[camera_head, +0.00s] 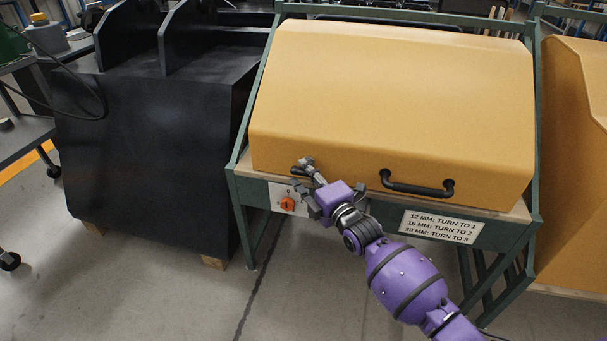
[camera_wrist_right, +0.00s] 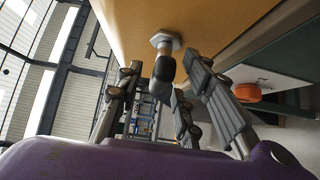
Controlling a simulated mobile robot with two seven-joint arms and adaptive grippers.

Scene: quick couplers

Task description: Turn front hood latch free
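The yellow hood (camera_head: 390,95) sits closed on a green frame. Its front latch (camera_head: 305,165) is a small grey and black piece at the hood's lower left edge. In the right wrist view the latch (camera_wrist_right: 165,68) shows a metal hex base and a dark rounded handle. My right gripper (camera_head: 322,189) is at the latch, partly covering it in the head view. In the wrist view its fingers (camera_wrist_right: 160,82) are spread apart, with the latch handle between their tips. I see no clear grip on it. My left gripper is not in view.
An orange knob (camera_head: 288,204) on a white plate sits just below the latch. A black handle (camera_head: 417,185) is right of my gripper, above a label (camera_head: 438,226) with turn settings. A black cabinet (camera_head: 150,140) stands left; another yellow hood (camera_head: 575,150) stands right.

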